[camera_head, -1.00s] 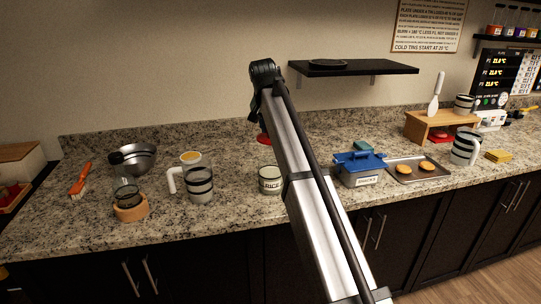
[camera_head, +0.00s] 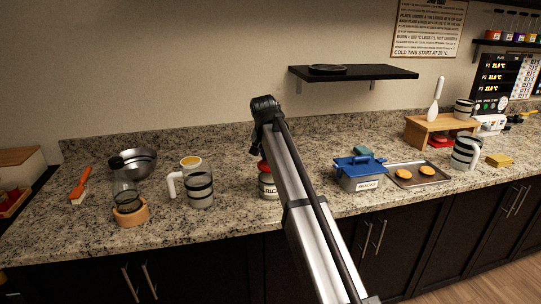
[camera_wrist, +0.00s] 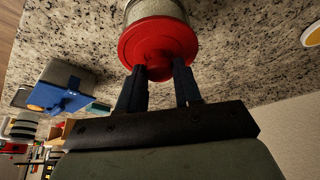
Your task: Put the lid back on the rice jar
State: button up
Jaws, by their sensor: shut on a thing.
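The rice jar (camera_head: 268,187) is a pale jar with a dark-lettered label, standing upright near the counter's front, partly behind my arm. The red lid (camera_head: 263,166) is at the top of the jar. In the wrist view, my gripper (camera_wrist: 159,84) is shut on the knob of the red lid (camera_wrist: 133,42). The lid's wide disc lines up with the jar (camera_wrist: 158,10) beyond it and hides its mouth. I cannot tell whether the lid is fully seated or slightly above the rim. In the head view my arm hides the fingers.
A striped mug (camera_head: 200,190) stands left of the jar, with a yellow-topped cup (camera_head: 190,163) behind it. A blue-lidded snacks box (camera_head: 359,175) and a tray (camera_head: 432,181) are to the right. The wooden-based glass (camera_head: 131,213) is farther left.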

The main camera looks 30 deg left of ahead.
jog(key=shift+f, duration=0.1)
jog(key=o, duration=1)
jog(key=v, duration=1.2)
